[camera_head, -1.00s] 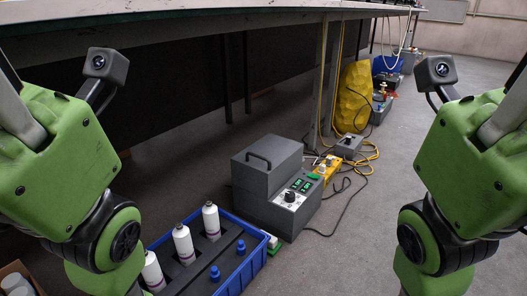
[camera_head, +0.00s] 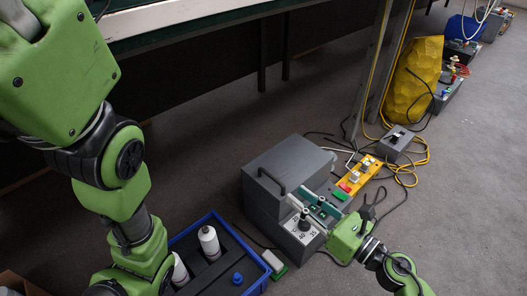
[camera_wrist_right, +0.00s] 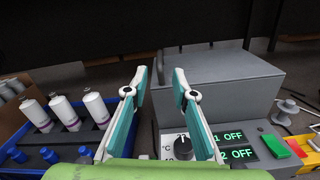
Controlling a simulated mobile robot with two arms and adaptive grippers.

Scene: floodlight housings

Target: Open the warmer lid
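The warmer (camera_head: 266,208) is a grey box with a shut lid (camera_head: 290,162) and a dark bar handle (camera_head: 272,181) on the lid. My right gripper (camera_head: 300,197) hovers over the control panel, beside the lid and apart from the handle. Its teal fingers (camera_wrist_right: 160,78) are spread with nothing between them. The panel's dial (camera_wrist_right: 183,147) and displays (camera_wrist_right: 232,145) reading OFF are partly behind the fingers. My left arm hangs at the left; its gripper is out of view.
A blue crate (camera_head: 258,283) with white bottles (camera_head: 209,242) stands left of the warmer. A yellow power strip (camera_head: 360,175), a grey switch box (camera_head: 394,143) and cables lie to the right. The table edge (camera_head: 200,30) overhangs behind.

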